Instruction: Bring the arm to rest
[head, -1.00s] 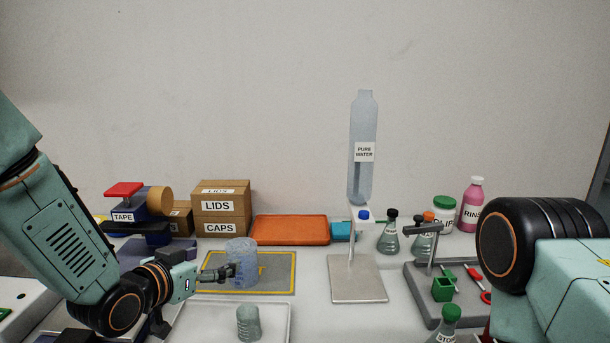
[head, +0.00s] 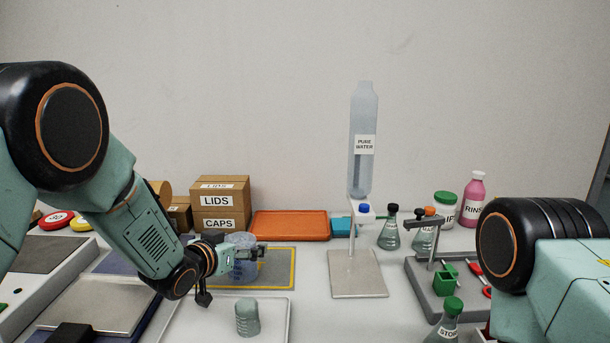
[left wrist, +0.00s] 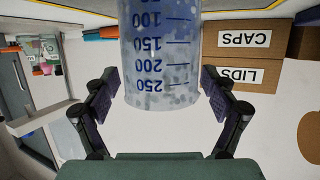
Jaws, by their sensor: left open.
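My left gripper (head: 258,251) is open beside a clear graduated beaker (head: 243,273) on a grey mat with a yellow border (head: 281,268). In the head view the gripper covers part of the beaker. In the left wrist view the beaker (left wrist: 162,55) appears upside down, with its blue scale facing me. It lies between or just beyond the spread fingers (left wrist: 160,95); small gaps show at both sides. My right arm enters at the right, but its gripper is out of view.
A white tray (head: 181,326) with a small grey-green container (head: 247,318) lies in front. LIDS and CAPS boxes (head: 220,208) and an orange tray (head: 290,226) stand behind. A stand (head: 358,285) holds a PURE WATER bottle (head: 364,120). Flasks (head: 389,236) and a grey rack (head: 420,290) are at right.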

